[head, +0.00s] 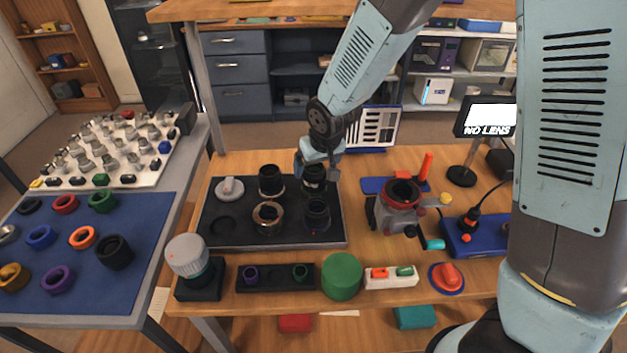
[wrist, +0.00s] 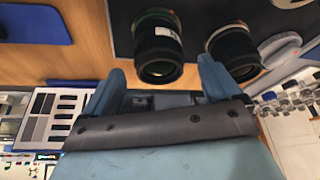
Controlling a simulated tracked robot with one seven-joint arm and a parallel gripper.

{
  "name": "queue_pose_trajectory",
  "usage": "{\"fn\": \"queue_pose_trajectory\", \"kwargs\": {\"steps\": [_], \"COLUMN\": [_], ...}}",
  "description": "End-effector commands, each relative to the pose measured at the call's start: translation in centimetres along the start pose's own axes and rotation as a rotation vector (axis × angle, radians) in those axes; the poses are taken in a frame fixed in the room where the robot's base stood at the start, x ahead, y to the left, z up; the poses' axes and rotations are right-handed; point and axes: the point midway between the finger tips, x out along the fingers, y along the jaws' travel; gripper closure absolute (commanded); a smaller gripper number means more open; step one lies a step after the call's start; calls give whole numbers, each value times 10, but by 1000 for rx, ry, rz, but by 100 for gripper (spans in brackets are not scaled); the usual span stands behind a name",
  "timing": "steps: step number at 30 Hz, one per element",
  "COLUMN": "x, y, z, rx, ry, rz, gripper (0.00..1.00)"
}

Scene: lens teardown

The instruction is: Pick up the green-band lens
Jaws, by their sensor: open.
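The green-band lens (wrist: 158,47) is a black barrel with a thin green band and a white label. In the head view it stands upright at the back right of the dark tray (head: 225,240), partly covered by my gripper. My gripper (head: 318,173) is over that corner of the tray. In the wrist view my gripper (wrist: 162,72) has its two blue fingers spread apart, with nothing held between them. The lens shows just ahead of the gap between the fingertips; I cannot tell the exact height between them.
A second black lens (head: 270,180) stands close to the left. More lenses, one with a bronze ring (head: 268,218) and one black (head: 317,215), stand in the tray's front row. A red-mouthed grey device (head: 402,200) sits to the right. A striped chart (head: 375,127) stands behind.

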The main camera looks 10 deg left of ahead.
Motion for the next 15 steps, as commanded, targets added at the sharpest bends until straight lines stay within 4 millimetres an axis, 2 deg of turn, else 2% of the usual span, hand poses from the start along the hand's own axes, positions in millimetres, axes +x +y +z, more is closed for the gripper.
{"fn": "queue_pose_trajectory", "kwargs": {"steps": [6,15], "x": [26,36], "y": [0,0], "z": [0,0], "rx": [0,0], "ry": [-2,0], "rz": [1,0], "gripper": [9,9]}}
